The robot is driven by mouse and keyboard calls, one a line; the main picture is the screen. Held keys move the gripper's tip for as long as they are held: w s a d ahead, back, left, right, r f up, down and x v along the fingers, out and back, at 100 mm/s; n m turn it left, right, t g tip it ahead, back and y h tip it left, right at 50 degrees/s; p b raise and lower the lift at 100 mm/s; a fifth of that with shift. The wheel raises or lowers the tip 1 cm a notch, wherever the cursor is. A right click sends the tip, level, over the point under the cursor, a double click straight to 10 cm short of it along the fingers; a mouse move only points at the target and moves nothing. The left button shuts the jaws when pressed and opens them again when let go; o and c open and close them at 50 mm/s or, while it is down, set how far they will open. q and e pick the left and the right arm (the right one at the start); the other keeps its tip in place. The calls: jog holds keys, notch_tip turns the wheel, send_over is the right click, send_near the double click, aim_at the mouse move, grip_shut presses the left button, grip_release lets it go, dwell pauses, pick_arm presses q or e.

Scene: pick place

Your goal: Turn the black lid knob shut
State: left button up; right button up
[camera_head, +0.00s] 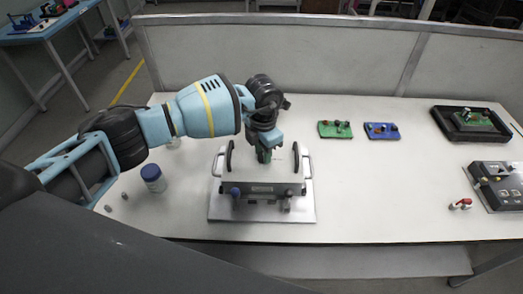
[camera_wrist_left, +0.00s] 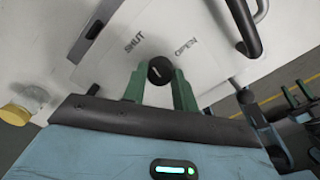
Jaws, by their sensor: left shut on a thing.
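The black lid knob (camera_wrist_left: 160,70) shows in the left wrist view, with a short pale line on its top. My left gripper (camera_wrist_left: 159,82) is shut on it, one green finger on each side. The words SHUT (camera_wrist_left: 134,43) and OPEN (camera_wrist_left: 186,46) are printed on the pale lid (camera_wrist_left: 160,25) beyond the knob. In the head view my left gripper (camera_head: 264,157) reaches down into the fixture (camera_head: 262,188) between its dark uprights, and the knob is hidden there. My right gripper is not in view.
A blue-capped jar (camera_head: 153,178) stands left of the fixture, with small grey pieces (camera_head: 115,201) near the front edge. Green (camera_head: 334,130) and blue (camera_head: 382,131) boards, a black tray (camera_head: 472,123) and a dark control box (camera_head: 498,184) lie to the right.

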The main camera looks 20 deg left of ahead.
pick_arm(q)
jog(key=shift+r+n, duration=0.1)
jog(key=shift+n, duration=0.6)
jog(key=shift+p, duration=0.3)
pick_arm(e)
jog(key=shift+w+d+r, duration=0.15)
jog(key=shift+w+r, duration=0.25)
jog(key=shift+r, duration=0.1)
pick_arm(q)
jog(key=shift+n, duration=0.3)
jog(key=o, duration=1)
notch_tip(320, 180, up, 6)
jog(key=shift+r, duration=0.85)
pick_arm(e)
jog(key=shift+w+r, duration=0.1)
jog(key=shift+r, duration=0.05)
